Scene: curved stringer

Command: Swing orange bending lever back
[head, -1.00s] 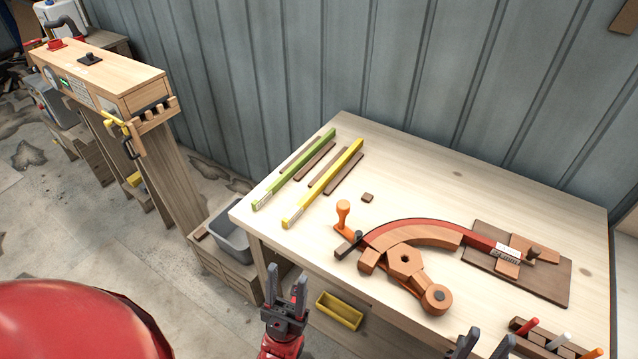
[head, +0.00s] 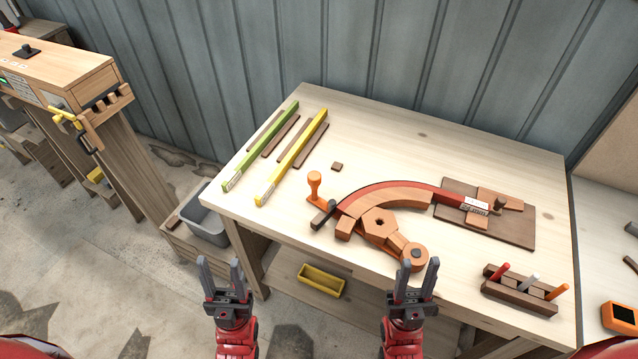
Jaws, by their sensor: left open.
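The orange bending lever (head: 314,186) stands with its upright knob at the left end of the bending jig, on the wooden table (head: 440,140). A dark block (head: 323,214) lies beside its base. A red strip (head: 400,187) lies curved along the wooden former (head: 385,203), its right end at a clamp on a brown board (head: 515,228). A wooden arm with a round end (head: 414,256) reaches toward the table's front edge. My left gripper (head: 221,281) is open and empty, in front of the table and left of the lever. My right gripper (head: 416,280) is open and empty, near the front edge below the round end.
Green (head: 262,145) and yellow (head: 292,157) bars lie on the table's left with brown strips. A rack of coloured pegs (head: 520,290) stands front right. A yellow tray (head: 322,280) is below the tabletop and a grey bin (head: 205,223) is left. The table's back is clear.

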